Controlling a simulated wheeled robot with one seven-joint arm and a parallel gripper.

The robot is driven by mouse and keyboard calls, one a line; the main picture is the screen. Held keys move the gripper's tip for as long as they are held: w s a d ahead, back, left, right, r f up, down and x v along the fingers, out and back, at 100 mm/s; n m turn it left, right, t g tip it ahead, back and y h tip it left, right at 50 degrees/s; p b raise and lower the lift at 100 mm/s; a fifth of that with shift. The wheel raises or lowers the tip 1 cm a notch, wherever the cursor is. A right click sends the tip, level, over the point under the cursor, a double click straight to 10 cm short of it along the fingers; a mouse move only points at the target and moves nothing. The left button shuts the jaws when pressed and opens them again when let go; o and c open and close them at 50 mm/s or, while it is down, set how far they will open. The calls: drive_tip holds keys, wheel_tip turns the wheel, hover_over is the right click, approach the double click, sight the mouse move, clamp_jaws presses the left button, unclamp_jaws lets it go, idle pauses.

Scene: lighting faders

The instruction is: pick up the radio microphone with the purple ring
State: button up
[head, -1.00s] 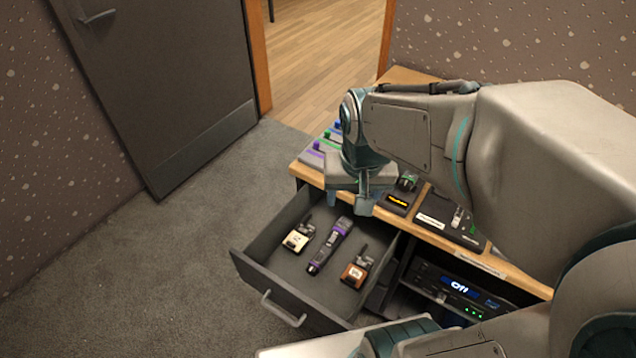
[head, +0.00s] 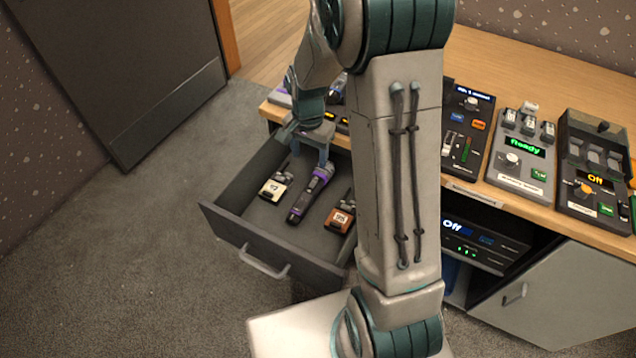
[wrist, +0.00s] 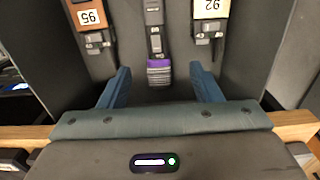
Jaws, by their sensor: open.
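The dark handheld microphone with purple bands (head: 308,196) lies in the open drawer (head: 232,238), between two small packs. In the wrist view the microphone (wrist: 155,38) runs up the middle of the picture, its purple band (wrist: 158,64) and ribbed grey end nearest me. My gripper (head: 310,150) is above the back of the drawer, at the far end of the microphone. In the wrist view my gripper (wrist: 159,74) is open, with one blue finger on either side of the microphone's near end. Nothing is held.
The wooden desktop (head: 530,75) carries several control boxes. The drawer walls enclose the space.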

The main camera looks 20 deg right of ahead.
sight(313, 183)
wheel_tip(313, 183, down, 8)
drive_tip(key=shift+b, duration=0.6)
drive_tip(key=shift+s+d+f+b, duration=0.1)
drive_tip(key=shift+d+f+b, duration=0.15)
drive_tip(key=shift+f, duration=1.1)
drive_tip(key=shift+d+f+b, duration=0.1)
drive_tip(key=shift+f+b, duration=0.15)
drive_tip(key=shift+f, duration=1.05)
drive_tip(key=c, duration=1.2)
clamp_jaws()
drive_tip(key=shift+r, duration=0.15)
